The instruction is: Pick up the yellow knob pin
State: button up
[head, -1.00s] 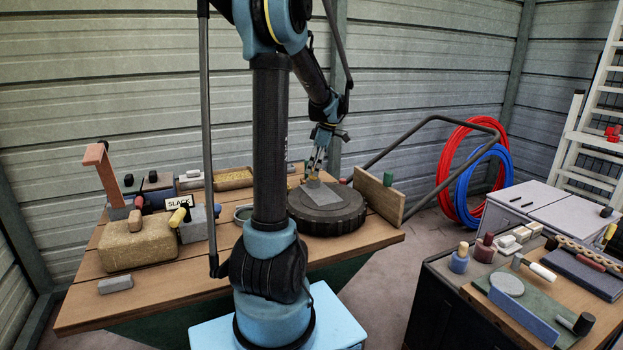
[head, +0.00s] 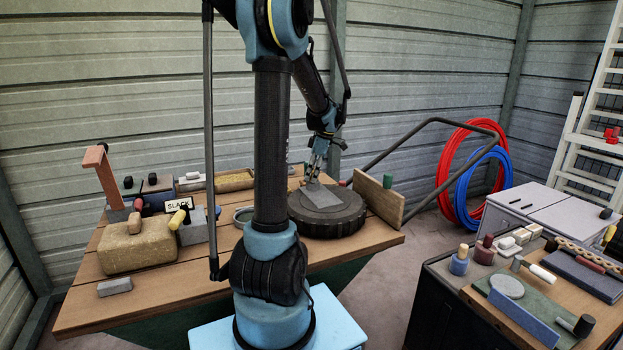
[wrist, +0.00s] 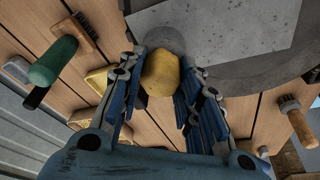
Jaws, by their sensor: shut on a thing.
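The yellow knob pin (wrist: 160,73) shows in the wrist view as a faceted yellow knob, with a grey round part just beyond it. My gripper (wrist: 158,68) has its blue fingers on both sides of the knob and is shut on it. In the head view my gripper (head: 312,177) is low over the grey plate (head: 322,196) on the black round block (head: 328,222). The knob is hard to make out there, and I cannot tell whether the pin is clear of the plate.
A wooden board (head: 379,200) stands upright right of the round block. A green-handled tool (wrist: 52,61) and a brush (wrist: 76,32) lie left in the wrist view. A tan block (head: 137,245) and several tools crowd the table's left. The table's front strip is mostly clear.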

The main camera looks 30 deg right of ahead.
aim_at(313, 172)
notch_tip(313, 172, up, 10)
jog(key=shift+f, duration=0.1)
dwell(0.4)
jog(key=shift+f, duration=0.25)
dwell(0.4)
jog(key=shift+f, duration=0.65)
